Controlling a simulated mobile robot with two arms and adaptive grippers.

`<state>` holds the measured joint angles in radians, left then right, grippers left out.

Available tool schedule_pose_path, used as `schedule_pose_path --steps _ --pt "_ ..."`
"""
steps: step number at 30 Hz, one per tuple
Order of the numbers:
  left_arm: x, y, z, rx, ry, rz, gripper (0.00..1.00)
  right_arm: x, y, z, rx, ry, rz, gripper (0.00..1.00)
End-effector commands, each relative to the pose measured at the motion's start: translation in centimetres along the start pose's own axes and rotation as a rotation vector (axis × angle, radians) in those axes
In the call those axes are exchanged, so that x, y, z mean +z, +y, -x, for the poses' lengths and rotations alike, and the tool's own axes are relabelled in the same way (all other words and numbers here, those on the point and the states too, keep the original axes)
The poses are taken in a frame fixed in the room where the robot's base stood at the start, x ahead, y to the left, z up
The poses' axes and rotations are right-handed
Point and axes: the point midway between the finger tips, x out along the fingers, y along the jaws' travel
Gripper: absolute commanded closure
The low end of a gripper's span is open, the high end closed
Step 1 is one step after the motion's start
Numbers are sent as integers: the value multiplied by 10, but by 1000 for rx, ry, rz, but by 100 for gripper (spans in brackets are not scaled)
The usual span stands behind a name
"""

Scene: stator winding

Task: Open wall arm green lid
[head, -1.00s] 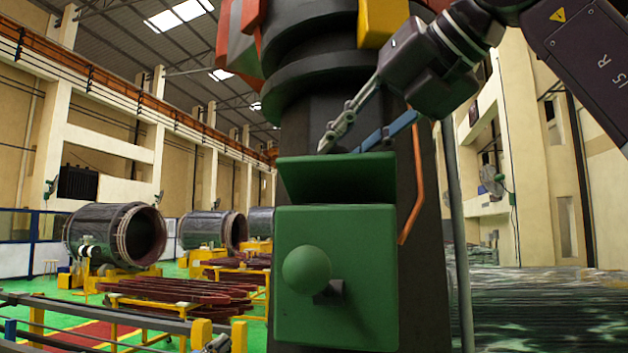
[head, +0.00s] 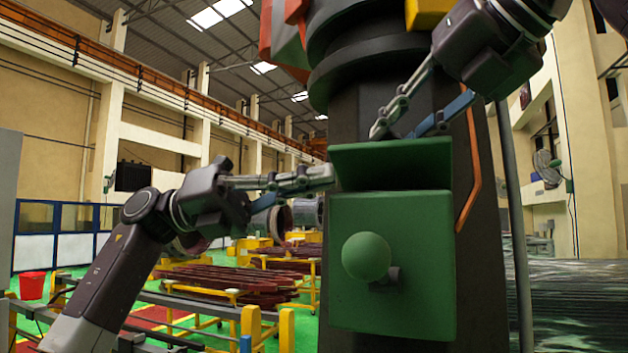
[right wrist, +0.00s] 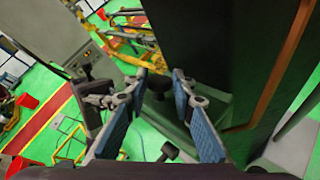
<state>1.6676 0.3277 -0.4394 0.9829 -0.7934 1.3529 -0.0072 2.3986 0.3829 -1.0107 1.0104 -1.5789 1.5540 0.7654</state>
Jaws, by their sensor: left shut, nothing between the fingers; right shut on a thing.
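The green lid (head: 392,166) sits tilted up at the top of a green box (head: 425,295) with a round green knob (head: 367,257) on its front. The box is on a dark column. My right gripper (head: 396,135) is at the lid's upper edge, reaching down from the upper right, and is shut on the lid; the exact contact is hard to see. Its two fingers also show in the right wrist view (right wrist: 160,74). My left gripper (head: 331,175) is shut and empty, its fingertips just beside the lid's left edge; whether they touch it I cannot tell.
The dark column (head: 478,300) stands behind the box, with an orange pipe (head: 471,180) on its right side. A grey pole (head: 515,220) stands further right. Yellow racks with dark red bars (head: 225,280) are at the back left. A red bucket (head: 32,285) is at far left.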

Motion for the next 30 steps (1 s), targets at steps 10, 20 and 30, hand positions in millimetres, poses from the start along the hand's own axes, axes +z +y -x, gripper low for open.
schedule_pose_path --steps 10,20,30 --pt "0 0 -58 -1 -1 2 100 -4 -1 -4 -5 12 1 100" --pt "0 0 -68 -1 -2 3 100 -4 -1 -3 -5 12 1 100" --pt "9 -1 -70 10 -3 38 100 -4 -1 -3 -5 12 1 100"
